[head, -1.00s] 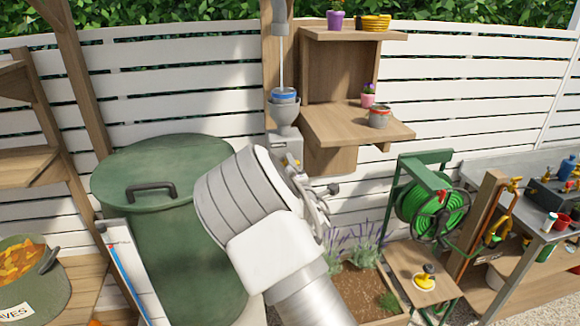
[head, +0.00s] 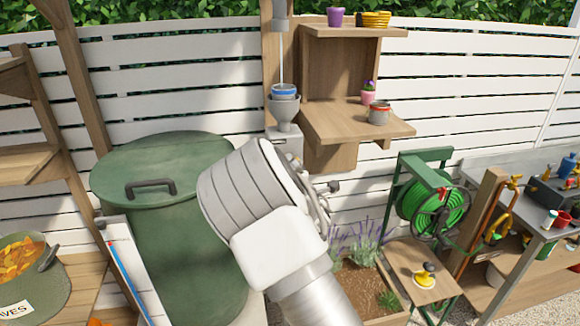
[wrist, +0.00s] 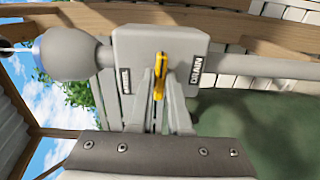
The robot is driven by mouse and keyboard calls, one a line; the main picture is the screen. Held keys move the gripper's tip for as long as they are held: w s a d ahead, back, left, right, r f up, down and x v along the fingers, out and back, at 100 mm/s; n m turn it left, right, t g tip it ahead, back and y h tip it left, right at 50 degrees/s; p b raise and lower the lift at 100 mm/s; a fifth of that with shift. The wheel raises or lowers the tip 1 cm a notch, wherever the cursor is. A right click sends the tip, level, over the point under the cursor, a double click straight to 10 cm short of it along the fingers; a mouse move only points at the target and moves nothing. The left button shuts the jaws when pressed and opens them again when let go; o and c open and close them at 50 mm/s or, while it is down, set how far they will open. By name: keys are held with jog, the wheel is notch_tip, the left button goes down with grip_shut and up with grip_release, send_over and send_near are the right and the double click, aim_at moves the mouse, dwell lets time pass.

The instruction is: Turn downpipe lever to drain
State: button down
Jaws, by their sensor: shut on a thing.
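The yellow downpipe lever (wrist: 159,72) stands out from the grey diverter box (wrist: 135,45) in the wrist view. It lies about midway between a "DRAIN" label (wrist: 196,70) on the right and another label (wrist: 125,80) on the left, too small to read. My gripper (wrist: 159,98) is shut on the lever, one finger on each side. In the head view the box (head: 288,143) shows only in part below a grey funnel (head: 284,108). My wrist hides the lever and my fingertips there.
A large green lidded barrel (head: 160,165) stands left of my arm, close by. A wooden shelf (head: 350,122) with small pots is just right of the downpipe. A green hose reel (head: 435,208) and a planter (head: 375,290) stand further right.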

jog(key=m+b, duration=1.7)
jog(key=b, duration=0.7)
jog(key=shift+r, duration=0.1)
jog(key=shift+m, duration=0.4)
jog(key=c, duration=0.9)
grip_release()
jog(key=shift+o, duration=0.2)
jog(key=b+v, duration=0.1)
jog(key=v, duration=1.6)
jog(key=shift+s, duration=0.2)
